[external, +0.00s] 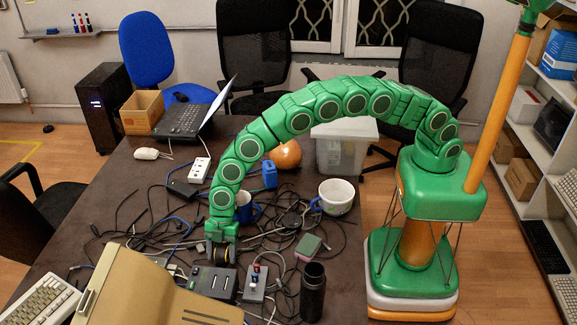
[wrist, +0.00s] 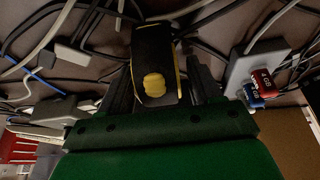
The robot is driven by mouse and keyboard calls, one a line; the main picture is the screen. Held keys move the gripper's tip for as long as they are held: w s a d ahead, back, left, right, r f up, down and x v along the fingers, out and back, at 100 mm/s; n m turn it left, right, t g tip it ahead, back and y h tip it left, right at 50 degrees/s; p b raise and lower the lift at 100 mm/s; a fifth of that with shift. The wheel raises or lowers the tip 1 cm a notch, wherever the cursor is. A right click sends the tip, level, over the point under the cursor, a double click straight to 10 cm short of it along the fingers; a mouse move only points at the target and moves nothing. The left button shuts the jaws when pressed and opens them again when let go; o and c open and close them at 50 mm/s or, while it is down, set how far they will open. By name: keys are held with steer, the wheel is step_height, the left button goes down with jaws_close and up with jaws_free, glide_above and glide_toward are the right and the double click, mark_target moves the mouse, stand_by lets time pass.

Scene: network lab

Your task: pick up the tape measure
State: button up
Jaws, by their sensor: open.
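The tape measure (wrist: 155,65) is black with yellow edges and a yellow button, and it lies among cables in the wrist view. My gripper (wrist: 160,85) is open, with one dark finger on each side of the tape measure. The right finger is very close to its side; I cannot tell whether it touches. In the external view my gripper (external: 221,252) is low over the cluttered table, pointing down. A little yellow and dark of the tape measure (external: 221,258) shows between the fingers; the rest is hidden.
A black box (external: 213,282) and a grey block with red and blue USB sticks (external: 254,285) stand close in front of my gripper. Loose cables surround my gripper.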

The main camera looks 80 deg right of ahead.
jaws_close()
stand_by(0.3)
